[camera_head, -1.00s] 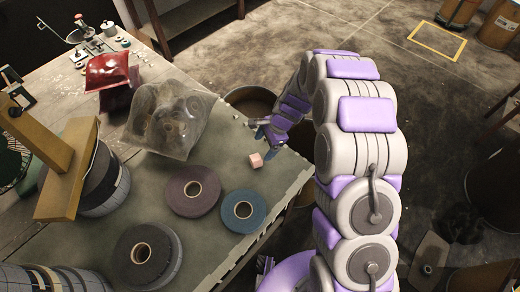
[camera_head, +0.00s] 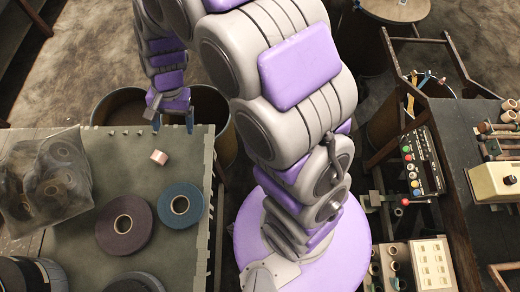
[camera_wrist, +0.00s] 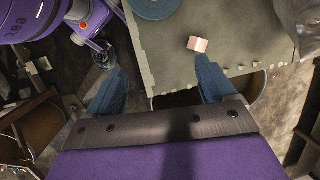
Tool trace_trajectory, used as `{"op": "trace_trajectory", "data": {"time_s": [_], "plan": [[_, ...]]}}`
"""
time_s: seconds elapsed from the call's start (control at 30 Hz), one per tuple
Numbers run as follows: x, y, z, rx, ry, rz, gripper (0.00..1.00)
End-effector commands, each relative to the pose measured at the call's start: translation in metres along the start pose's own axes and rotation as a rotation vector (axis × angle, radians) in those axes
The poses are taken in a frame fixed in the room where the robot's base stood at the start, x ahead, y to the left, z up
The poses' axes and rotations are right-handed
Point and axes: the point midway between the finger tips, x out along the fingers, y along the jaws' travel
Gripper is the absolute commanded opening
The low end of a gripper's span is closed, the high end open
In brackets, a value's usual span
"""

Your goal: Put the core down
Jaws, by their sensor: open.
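The small pink core (camera_head: 158,157) rests on the grey-green table (camera_head: 150,255) near its far edge. It also shows in the wrist view (camera_wrist: 198,44), beyond the right fingertip. My gripper (camera_head: 172,120) is above the table's far edge, beyond the core in the head view. Its two blue fingers are spread wide in the wrist view (camera_wrist: 160,75), with nothing between them. The core is apart from both fingers.
A purple-brown tape roll (camera_head: 102,226) and a blue tape roll (camera_head: 165,222) lie near the core. A clear bag of rolls (camera_head: 30,205) sits at left. A dark bin (camera_head: 214,108) stands past the table edge. A control box (camera_head: 428,150) is at right.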

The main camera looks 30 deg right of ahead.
Motion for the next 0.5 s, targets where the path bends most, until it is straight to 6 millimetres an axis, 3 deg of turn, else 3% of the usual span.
{"op": "trace_trajectory", "data": {"time_s": [0.03, 0.2, 0.5], "plan": [[-0.015, 0.012, 0.009, -0.035, 0.011, 0.006, 0.84], [-0.049, 0.057, 0.040, -0.163, 0.031, 0.051, 0.84], [-0.090, 0.143, 0.099, -0.358, 0.055, 0.151, 0.84]]}}
